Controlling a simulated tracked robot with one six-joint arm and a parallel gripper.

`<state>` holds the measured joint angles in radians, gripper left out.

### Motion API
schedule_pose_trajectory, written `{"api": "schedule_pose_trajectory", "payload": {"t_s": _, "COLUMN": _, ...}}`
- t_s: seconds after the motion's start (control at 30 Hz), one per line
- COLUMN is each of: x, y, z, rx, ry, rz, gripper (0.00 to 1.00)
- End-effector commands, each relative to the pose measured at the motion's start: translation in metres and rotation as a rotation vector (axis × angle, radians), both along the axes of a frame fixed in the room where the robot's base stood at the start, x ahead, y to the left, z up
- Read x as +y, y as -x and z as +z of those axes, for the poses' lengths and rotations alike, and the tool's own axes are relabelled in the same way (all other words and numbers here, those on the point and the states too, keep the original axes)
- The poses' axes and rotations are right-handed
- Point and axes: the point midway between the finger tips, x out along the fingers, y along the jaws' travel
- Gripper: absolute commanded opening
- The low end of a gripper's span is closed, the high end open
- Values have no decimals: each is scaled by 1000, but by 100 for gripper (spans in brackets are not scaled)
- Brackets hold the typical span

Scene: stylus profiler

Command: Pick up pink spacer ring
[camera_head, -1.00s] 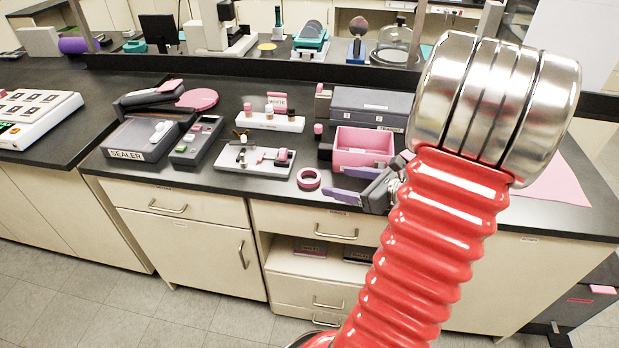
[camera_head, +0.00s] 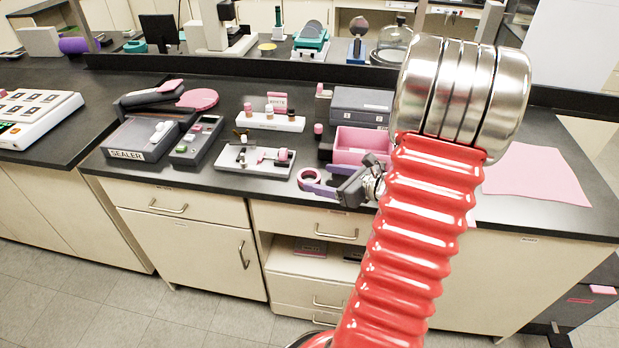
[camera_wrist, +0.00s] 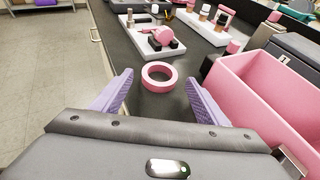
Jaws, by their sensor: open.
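The pink spacer ring (camera_head: 309,176) lies flat on the black bench top near its front edge. In the wrist view the ring (camera_wrist: 159,88) lies ahead of and between the two purple fingers, slightly nearer the left one. My gripper (camera_wrist: 155,98) is open and empty. In the head view my gripper (camera_head: 322,184) reaches in from the right, its fingers at the ring's right and front side. The near finger partly overlaps the ring's lower edge there. I cannot tell whether a finger touches it.
A pink open bin (camera_head: 362,155) stands right of the ring, close to my right finger in the wrist view (camera_wrist: 262,105). A white fixture plate (camera_head: 240,163) lies behind and left. A grey drawer box (camera_head: 360,108) stands behind the bin. A pink sheet (camera_head: 535,172) lies at right.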

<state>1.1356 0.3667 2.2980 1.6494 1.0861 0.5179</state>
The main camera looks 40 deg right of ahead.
Motion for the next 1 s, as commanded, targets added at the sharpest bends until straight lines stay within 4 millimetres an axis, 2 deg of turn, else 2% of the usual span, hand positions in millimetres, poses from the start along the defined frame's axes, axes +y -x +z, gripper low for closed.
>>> {"api": "schedule_pose_trajectory", "payload": {"t_s": 0.3, "x": 5, "y": -36, "z": -15, "rx": 1, "ry": 0, "rz": 4, "gripper": 68}}
{"api": "schedule_pose_trajectory", "payload": {"t_s": 0.4, "x": 5, "y": -41, "z": -17, "rx": 0, "ry": -1, "rz": 2, "gripper": 68}}
{"api": "schedule_pose_trajectory", "payload": {"t_s": 1.0, "x": 5, "y": -42, "z": -17, "rx": 1, "ry": 0, "rz": 0, "gripper": 66}}
